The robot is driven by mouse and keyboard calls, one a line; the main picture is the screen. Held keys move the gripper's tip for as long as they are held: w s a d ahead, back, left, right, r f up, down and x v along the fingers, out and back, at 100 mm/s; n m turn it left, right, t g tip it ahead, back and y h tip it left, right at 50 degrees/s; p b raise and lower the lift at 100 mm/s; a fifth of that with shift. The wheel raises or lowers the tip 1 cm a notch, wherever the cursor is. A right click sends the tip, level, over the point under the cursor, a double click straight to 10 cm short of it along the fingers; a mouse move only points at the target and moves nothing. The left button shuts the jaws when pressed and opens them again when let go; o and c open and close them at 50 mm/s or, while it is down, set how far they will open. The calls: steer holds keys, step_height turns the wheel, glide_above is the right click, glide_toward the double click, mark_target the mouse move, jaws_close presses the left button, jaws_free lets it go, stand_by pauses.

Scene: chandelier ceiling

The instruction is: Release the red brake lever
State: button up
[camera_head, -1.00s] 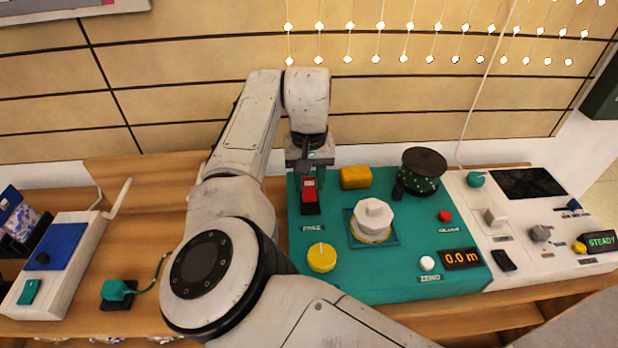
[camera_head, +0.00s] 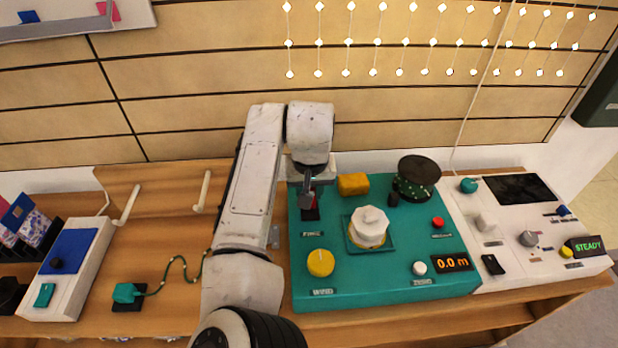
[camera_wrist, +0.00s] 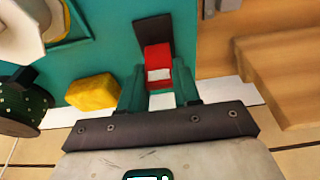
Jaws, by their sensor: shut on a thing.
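The red brake lever (camera_wrist: 157,54) stands on a dark base plate at the left of the teal panel (camera_head: 420,285). In the wrist view its red part, with a pale face, lies between the two teal fingers of my gripper (camera_wrist: 159,82), which are shut on it. In the head view my gripper (camera_head: 308,190) is over the lever and hides most of it. The dark base plate (camera_head: 310,213) shows just below, above a small label.
A yellow block (camera_head: 353,184) sits close to the right of my gripper. A white knob (camera_head: 369,224), a yellow dial (camera_head: 320,263) and a dark-topped drum (camera_head: 422,170) are also on the panel. A white console (camera_head: 540,250) adjoins on the right.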

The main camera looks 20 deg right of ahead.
mark_target(310, 215)
steer(key=t, duration=0.1)
steer(key=s+t, duration=0.1)
steer(key=t, duration=0.1)
steer(key=shift+s+a+f+h, duration=0.1)
steer(key=shift+s+a+h, duration=0.15)
steer(key=shift+h, duration=0.15)
steer(key=shift+s+a+f+t+h+b, duration=0.2)
steer(key=shift+s+t+h+b, duration=0.25)
steer(key=shift+t+b, duration=0.7)
steer(key=shift+s+t+b, duration=0.25)
steer(key=shift+t+b, duration=0.2)
steer(key=shift+b, duration=0.05)
steer(key=o, duration=1.1)
steer(key=shift+c, duration=0.2)
